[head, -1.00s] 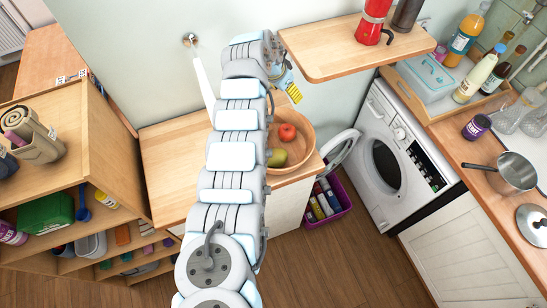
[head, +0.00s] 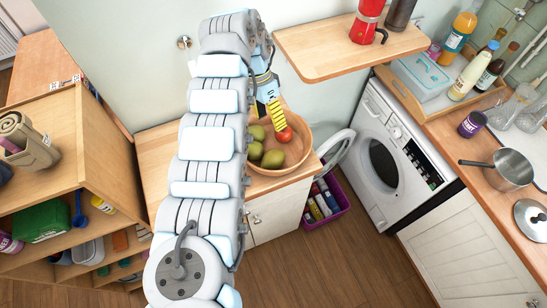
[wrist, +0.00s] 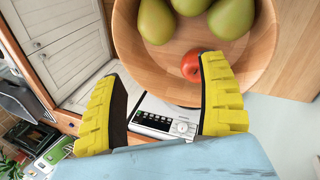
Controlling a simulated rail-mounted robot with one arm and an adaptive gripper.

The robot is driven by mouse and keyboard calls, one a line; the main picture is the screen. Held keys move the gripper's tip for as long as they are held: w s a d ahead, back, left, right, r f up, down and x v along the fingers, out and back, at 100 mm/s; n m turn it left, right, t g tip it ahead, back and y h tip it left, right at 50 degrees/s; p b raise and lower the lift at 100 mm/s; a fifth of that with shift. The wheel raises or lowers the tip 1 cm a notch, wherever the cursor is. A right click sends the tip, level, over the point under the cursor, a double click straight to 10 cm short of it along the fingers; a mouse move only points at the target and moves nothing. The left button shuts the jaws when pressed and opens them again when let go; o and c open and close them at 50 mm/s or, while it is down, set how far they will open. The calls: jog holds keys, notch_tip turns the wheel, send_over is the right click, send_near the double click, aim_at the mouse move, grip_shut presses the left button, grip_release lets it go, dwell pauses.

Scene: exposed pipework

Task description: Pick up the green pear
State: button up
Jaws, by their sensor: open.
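Several green pears lie together in a round wooden bowl (head: 308,148). In the head view one pear (head: 273,158) is nearest the front, and others sit to its left and behind. In the wrist view pears (wrist: 156,20) show at the top, partly cut off by the frame edge. A red apple (head: 285,135) lies at the bowl's right side, and it also shows in the wrist view (wrist: 192,65). My gripper (wrist: 165,75) has its yellow fingers apart and empty. It hangs by the bowl's back part, near the apple, with the pears beyond its fingertips.
The bowl stands on a wooden-topped cabinet (head: 165,150). A wooden shelf (head: 325,50) with a red moka pot (head: 368,20) juts out at upper right. A washing machine (head: 385,150) with its door open stands right of the cabinet. A shelf unit (head: 90,150) stands left.

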aim_at(275, 151)
jog(key=p+x, duration=0.1)
jog(key=x, duration=0.8)
jog(key=shift+p, duration=0.4)
jog(key=shift+s+f+p, duration=0.3)
jog(key=shift+f+p, duration=0.1)
jog(key=shift+f, duration=0.15)
jog(key=x, duration=0.2)
jog(key=p+x, duration=0.1)
jog(key=shift+s+a+f, duration=0.15)
jog(key=shift+s+a, duration=0.1)
jog(key=shift+f, duration=0.4)
jog(key=shift+c, duration=0.2)
jog(key=c, duration=0.9)
